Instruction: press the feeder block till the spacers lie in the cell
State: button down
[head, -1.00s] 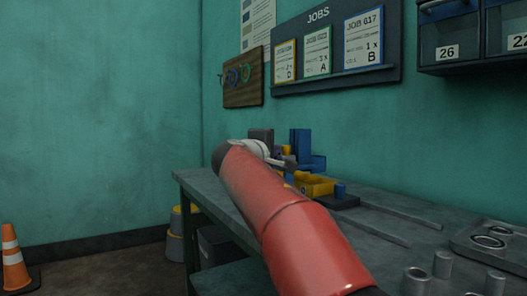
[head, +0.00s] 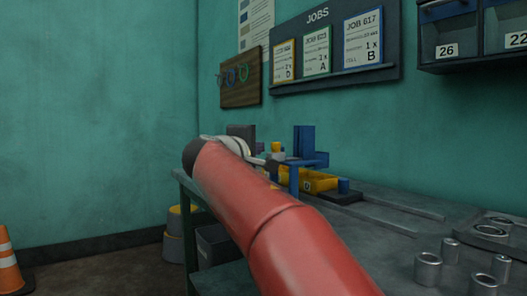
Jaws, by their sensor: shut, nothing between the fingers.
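My gripper (head: 268,162) is small and partly hidden behind my red arm, at the far part of the bench. Its dark fingers are shut and empty, pointing right beside the blue stand (head: 303,142). A yellow part (head: 277,147) on a grey piece stands just behind the fingers; I cannot tell if they touch. I cannot tell which part is the feeder block. No spacers or cell can be made out for sure there.
The grey bench (head: 400,234) runs along the wall, with flat rails (head: 400,207) on it. Several metal rings and cylinders (head: 428,268) stand near right, beside a metal tray (head: 496,232). A dark upright block (head: 242,133) stands behind my wrist. A cone (head: 8,265) is on the floor.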

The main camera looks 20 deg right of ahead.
jog(key=v, duration=0.5)
jog(key=shift+b, duration=0.3)
dwell(1.4)
